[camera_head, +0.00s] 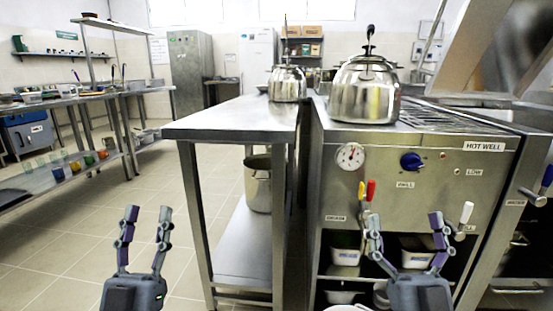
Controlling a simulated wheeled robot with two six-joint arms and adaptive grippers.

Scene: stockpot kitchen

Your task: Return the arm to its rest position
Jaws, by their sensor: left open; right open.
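My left gripper (145,225) is open and empty at the lower left, over the tiled floor in the picture. My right gripper (406,232) is open and empty at the lower right, in front of the steel cooking unit. Both grippers point upward in the picture with their fingers spread apart. Nothing is between the fingers of either one. Most of both arms lies below the picture's lower edge.
A steel table (222,123) stands ahead between the grippers, with a stockpot (258,185) on its lower shelf. The cooking unit (400,160) at right carries a shiny kettle (364,92); levers and knobs stick out of its front. Open floor (60,250) lies at left.

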